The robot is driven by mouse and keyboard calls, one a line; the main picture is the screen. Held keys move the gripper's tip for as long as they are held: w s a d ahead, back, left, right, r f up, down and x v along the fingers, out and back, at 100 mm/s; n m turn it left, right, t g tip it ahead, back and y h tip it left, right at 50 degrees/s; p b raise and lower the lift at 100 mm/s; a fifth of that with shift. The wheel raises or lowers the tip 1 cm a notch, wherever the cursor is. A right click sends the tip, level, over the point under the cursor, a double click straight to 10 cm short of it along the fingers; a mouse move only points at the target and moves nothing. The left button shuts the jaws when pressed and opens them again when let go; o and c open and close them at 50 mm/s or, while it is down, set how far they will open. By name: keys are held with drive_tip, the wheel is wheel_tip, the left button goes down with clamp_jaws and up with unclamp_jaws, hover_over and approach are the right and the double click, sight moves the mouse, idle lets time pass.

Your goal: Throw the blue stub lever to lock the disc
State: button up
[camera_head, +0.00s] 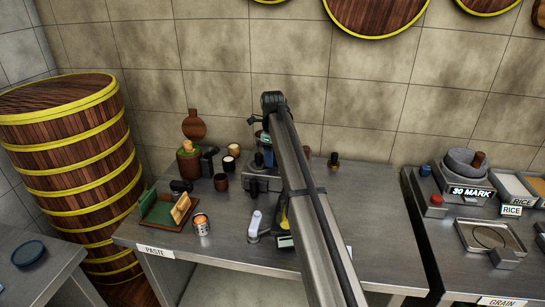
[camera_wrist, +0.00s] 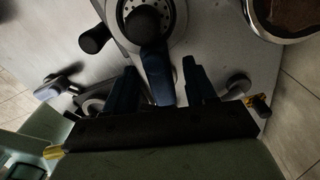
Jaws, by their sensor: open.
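In the wrist view, the blue stub lever (camera_wrist: 157,76) reaches from a dark round hub toward my gripper (camera_wrist: 161,66). The hub stands on a pale perforated disc (camera_wrist: 181,12), partly cut off by the top edge. My gripper is open, with one dark blue finger on each side of the lever. Gaps show on both sides; contact cannot be told. In the head view, my arm reaches over the bench to a grey machine (camera_head: 262,183) and hides part of it. The lever cannot be made out there.
A dark knob (camera_wrist: 95,39) sticks out left of the disc. A round pan with brown contents (camera_wrist: 290,14) is at upper right. On the bench, a green-lined tray (camera_head: 160,212), an orange-topped can (camera_head: 201,226) and several cups and jars stand left of the machine.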

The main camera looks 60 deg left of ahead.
wheel_tip(320, 180, up, 14)
drive_tip(key=shift+f, duration=0.15)
idle(0.4)
